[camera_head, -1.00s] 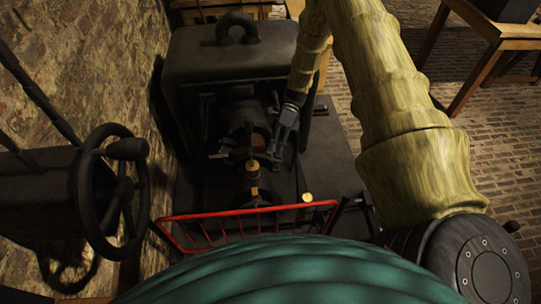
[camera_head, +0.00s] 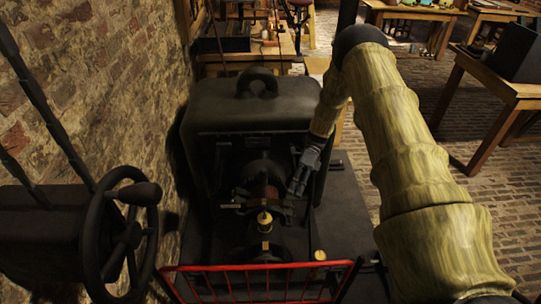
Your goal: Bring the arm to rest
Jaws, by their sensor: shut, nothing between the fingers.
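My arm, in a pale yellow-green ribbed sleeve, rises from the lower right, bends at the top and comes down toward a dark machine (camera_head: 255,105). My gripper (camera_head: 294,190) hangs at the arm's end, pointing down and slightly left. It is dark and small against the dark machine, and it looks shut and empty. It is just right of the machine's round middle part with brass fittings (camera_head: 264,222). I cannot tell whether it touches the machine.
A black handwheel (camera_head: 122,243) stands at the left by the brick wall (camera_head: 110,70). A red wire rack (camera_head: 255,267) is at the bottom front. A wooden table (camera_head: 490,92) with a dark box stands right. Brick floor between is open.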

